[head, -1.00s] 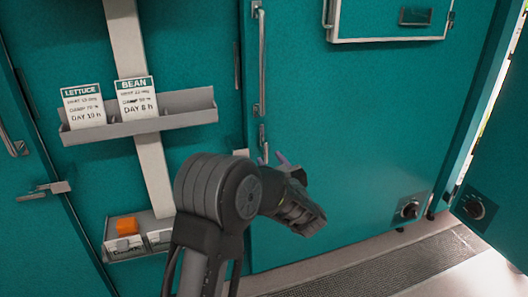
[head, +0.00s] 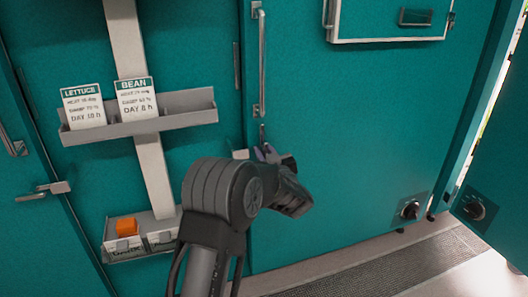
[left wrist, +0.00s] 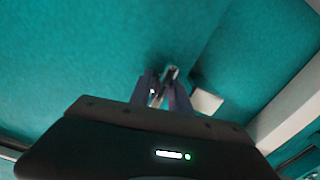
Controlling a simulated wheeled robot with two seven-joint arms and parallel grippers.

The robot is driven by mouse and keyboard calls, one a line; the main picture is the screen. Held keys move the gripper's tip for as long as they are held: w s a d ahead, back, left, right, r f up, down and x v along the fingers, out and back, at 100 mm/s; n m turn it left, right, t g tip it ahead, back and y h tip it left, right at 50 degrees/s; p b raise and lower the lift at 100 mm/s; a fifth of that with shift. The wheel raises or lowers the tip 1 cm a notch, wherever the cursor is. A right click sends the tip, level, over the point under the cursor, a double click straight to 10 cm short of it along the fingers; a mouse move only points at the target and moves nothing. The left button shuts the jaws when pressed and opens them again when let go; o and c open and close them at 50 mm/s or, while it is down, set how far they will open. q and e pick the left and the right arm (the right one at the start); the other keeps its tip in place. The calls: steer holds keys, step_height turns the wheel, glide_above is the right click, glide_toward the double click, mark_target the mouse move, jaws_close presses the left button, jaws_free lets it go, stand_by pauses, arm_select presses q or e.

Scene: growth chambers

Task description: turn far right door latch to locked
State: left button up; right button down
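The far right door's latch (head: 262,133) is a small metal lever on the left edge of the teal door, below its long vertical handle (head: 261,62). Its visible upper part points up and down; its lower end is hidden by my gripper. A pale catch block (head: 241,154) sits just left of the door seam. My left gripper (head: 264,151) is at the latch's lower end. In the left wrist view the fingers (left wrist: 162,92) stand apart with the metal latch (left wrist: 170,73) between them; firm contact does not show. The catch block (left wrist: 207,101) is beside them. My right gripper is out of view.
A grey shelf (head: 190,113) with Lettuce and Bean cards and a lower bin (head: 112,254) with an orange block are left of my arm. Another latch (head: 45,191) lies crosswise at the far left. Control knobs (head: 411,210) are low on the right.

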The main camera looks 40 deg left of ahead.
arm_select(q)
jaws_close()
stand_by(1.0)
